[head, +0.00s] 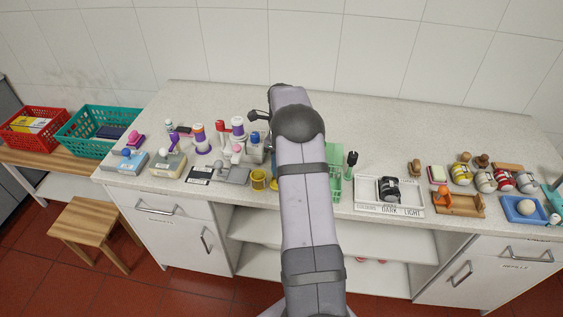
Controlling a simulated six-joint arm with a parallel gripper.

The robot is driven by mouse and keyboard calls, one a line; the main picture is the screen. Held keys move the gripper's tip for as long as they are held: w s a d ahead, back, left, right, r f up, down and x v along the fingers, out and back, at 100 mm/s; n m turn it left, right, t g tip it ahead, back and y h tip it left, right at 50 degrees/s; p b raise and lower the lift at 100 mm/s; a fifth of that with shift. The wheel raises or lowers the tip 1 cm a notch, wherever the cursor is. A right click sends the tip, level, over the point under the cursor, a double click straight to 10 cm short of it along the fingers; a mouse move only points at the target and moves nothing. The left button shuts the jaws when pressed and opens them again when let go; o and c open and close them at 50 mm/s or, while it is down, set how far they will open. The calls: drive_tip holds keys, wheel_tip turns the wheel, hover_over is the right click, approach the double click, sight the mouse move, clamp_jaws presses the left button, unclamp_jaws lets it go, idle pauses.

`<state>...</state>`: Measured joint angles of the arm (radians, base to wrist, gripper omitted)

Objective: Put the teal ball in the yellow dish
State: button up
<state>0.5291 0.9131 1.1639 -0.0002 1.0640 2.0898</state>
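I cannot clearly pick out a teal ball. A small bluish ball (126,152) sits on a grey-blue block at the left of the counter. Another small blue round top (255,138) shows just left of my arm, and its exact shape is unclear. A yellow round container (258,180) stands near the counter's front edge, just left of my arm; it may be the yellow dish. Its inside is too small to make out. My arm rises through the middle of the head view and covers part of the counter. My gripper cannot be made out.
Red (36,128) and teal (95,130) baskets stand on a wooden bench at the left. Bottles and blocks crowd the counter's left half. A white tray (405,207), jars and a blue tray (523,212) are at the right. The counter's back right is clear.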

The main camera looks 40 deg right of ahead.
drive_tip(key=shift+f+b, duration=1.7)
drive_tip(key=shift+f, duration=0.85)
drive_tip(key=o, duration=1.1)
drive_tip(key=shift+r, duration=0.1)
drive_tip(key=shift+r+b, duration=1.25)
drive_tip(key=shift+r, duration=2.4)
